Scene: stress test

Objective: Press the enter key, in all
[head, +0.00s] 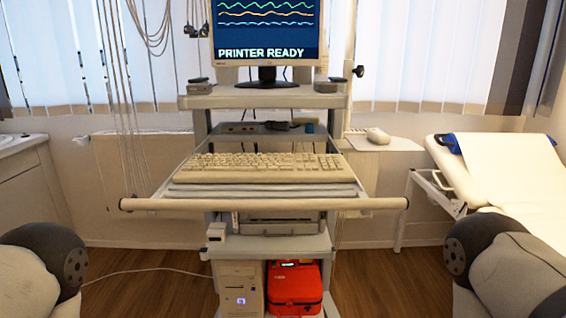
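A beige keyboard (262,168) lies on the pull-out shelf of a medical cart in the middle of the head view. The enter key is too small to make out among the keys. A monitor (266,30) above it shows coloured wave lines and the words "PRINTER READY". Parts of my two arms show at the lower left and lower right corners. Neither of my grippers is in view, and nothing of mine touches the keyboard.
A pale handle bar (264,204) runs along the cart's front, below the keyboard. A mouse (378,136) sits on a side shelf to the right. An exam couch (520,165) stands at the right. A red case (295,288) and a computer tower (238,290) sit low.

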